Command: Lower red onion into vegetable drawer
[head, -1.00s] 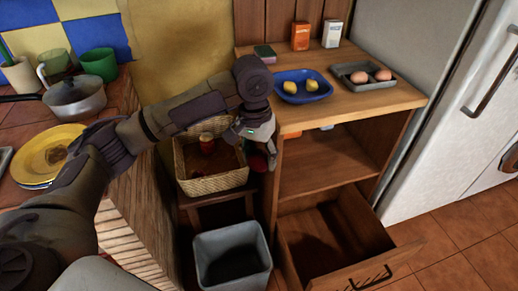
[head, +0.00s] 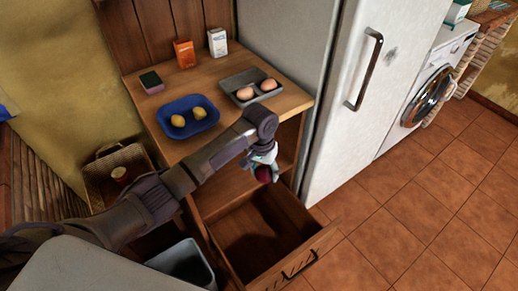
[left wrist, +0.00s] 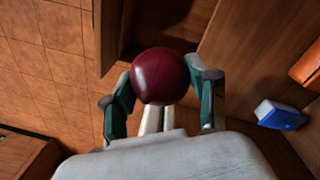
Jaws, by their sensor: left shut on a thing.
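The red onion (head: 264,173) is a dark red ball held in my left gripper (head: 262,160). In the left wrist view the onion (left wrist: 160,76) sits between the two green-sided fingers (left wrist: 162,100), which are shut on it. The vegetable drawer (head: 312,253) is pulled out at the bottom of the wooden cabinet and looks empty inside, though part of it is shadowed. In the head view the onion is above the drawer's back part, in front of the cabinet's open shelf. My right gripper is in neither view.
On the cabinet top (head: 215,150) are a blue tray (head: 187,131) with yellow items, a grey tray (head: 232,81) with eggs, two boxes and a sponge. A grey bin (head: 182,257) stands left of the drawer. The fridge (head: 330,110) is close on the right. Floor there is clear.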

